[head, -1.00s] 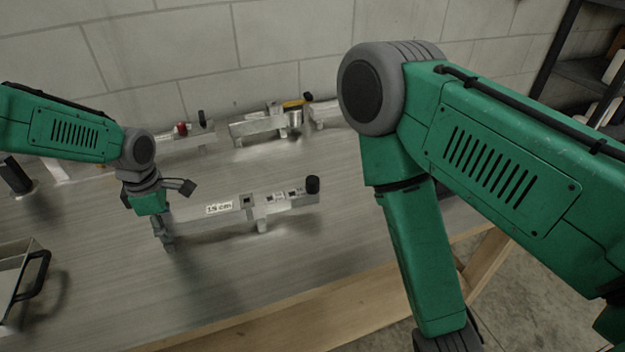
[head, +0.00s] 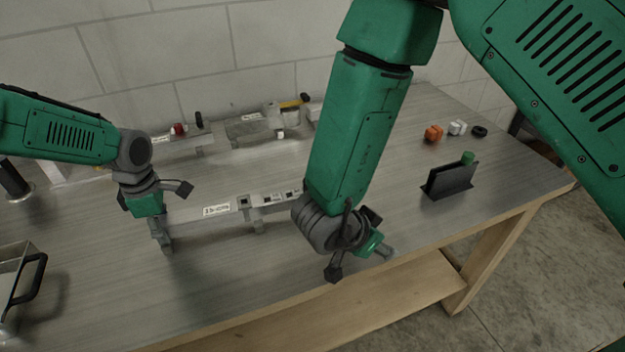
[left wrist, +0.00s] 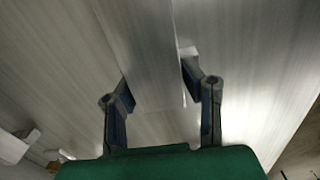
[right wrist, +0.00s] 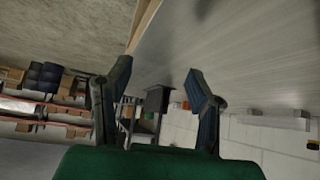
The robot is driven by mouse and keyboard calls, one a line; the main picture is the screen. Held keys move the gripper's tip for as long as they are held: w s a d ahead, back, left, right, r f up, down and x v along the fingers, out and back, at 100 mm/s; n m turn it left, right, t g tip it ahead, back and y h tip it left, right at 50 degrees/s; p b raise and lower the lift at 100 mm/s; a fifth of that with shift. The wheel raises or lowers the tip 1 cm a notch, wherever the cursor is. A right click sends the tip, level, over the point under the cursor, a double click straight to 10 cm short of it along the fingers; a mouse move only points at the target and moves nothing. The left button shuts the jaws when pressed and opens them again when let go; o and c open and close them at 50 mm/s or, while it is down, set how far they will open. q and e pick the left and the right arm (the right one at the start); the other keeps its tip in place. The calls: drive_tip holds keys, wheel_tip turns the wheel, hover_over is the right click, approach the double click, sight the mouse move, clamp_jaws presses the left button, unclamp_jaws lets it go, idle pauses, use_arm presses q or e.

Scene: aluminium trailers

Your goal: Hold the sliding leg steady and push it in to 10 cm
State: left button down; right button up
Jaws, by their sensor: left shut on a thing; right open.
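The sliding leg assembly (head: 270,198) is a long aluminium bar with small dark square holes and white labels, lying along the middle of the table. Its largest label (head: 216,210) is too blurred to read surely now. My left gripper (head: 163,240) is shut on the bar's left end; in the left wrist view, the pale metal (left wrist: 150,50) lies between its fingers. My right gripper (head: 385,252) is open and empty, to the right of the assembly near the table's front edge. My right arm hides the assembly's right end. The right wrist view shows nothing between the fingers (right wrist: 160,78).
Other aluminium assemblies (head: 250,130) stand along the wall. A black holder (head: 450,182) stands at the right, with orange (head: 433,133) and white pieces (head: 457,128) and a black ring (head: 479,131) behind it. A tray with a black handle (head: 33,285) sits at front left.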

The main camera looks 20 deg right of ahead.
drive_tip(key=w+a+r+m+g+y, duration=0.1)
drive_tip(key=w+a+r+m+y, duration=0.3)
drive_tip(key=w+r+m, duration=0.45)
drive_tip(key=w+a+r+m+g+y, duration=0.1)
drive_tip(key=w+a+r+m+y, duration=0.25)
drive_tip(key=w+r+m, duration=0.5)
wheel_tip(320, 180, down, 13)
drive_tip(key=shift+d+m+y, duration=0.1)
drive_tip(key=shift+m+y, duration=0.15)
drive_tip(key=shift+m, duration=0.75)
